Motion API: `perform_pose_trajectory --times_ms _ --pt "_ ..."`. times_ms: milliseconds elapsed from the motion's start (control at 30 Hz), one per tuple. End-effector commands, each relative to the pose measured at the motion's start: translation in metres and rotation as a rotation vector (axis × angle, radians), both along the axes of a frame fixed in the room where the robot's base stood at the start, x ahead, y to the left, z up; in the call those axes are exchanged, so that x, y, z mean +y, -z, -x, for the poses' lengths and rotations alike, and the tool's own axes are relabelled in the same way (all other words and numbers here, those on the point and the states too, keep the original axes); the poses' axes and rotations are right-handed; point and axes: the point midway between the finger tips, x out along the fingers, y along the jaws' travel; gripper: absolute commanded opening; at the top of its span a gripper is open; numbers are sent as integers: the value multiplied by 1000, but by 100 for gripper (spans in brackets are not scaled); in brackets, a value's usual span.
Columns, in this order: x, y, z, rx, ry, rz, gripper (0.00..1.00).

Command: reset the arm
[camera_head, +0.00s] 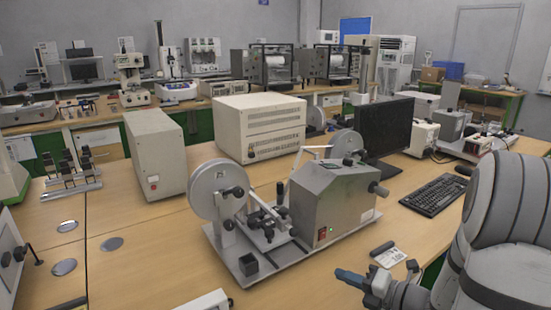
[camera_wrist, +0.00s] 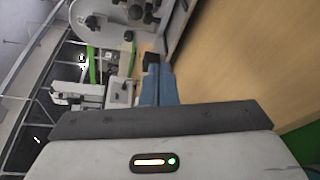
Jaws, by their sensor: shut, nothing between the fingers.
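My gripper (camera_head: 350,278) is at the lower right in the head view, beside the front right corner of the machine and above the table's front edge. Its blue fingers are together, with nothing between them. In the wrist view the blue fingers (camera_wrist: 159,85) also show closed and empty. My arm's grey links fill the right side of the head view. A grey metal testing machine (camera_head: 333,205) with a large reel on its left stands on the wooden table (camera_head: 160,260); my gripper is apart from it.
A black keyboard (camera_head: 434,195) and a dark monitor (camera_head: 384,125) stand right of the machine. A small card (camera_head: 389,257) lies near my gripper. Beige boxes (camera_head: 258,128) stand behind the machine. The table between machine and keyboard is mostly clear.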

Motion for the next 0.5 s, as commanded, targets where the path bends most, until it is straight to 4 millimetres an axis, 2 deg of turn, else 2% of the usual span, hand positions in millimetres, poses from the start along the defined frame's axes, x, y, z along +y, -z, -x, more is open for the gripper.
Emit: perform_pose_trajectory --times_ms 33,100,200,333,500 --pt "28 -28 14 -81 -143 141 0" --pt "59 -46 38 -213 -359 350 0" --pt "89 -64 76 -434 -674 630 0" --pt "102 -86 121 -769 -1096 955 0" --pt "87 -119 159 -1262 -1671 1300 0"
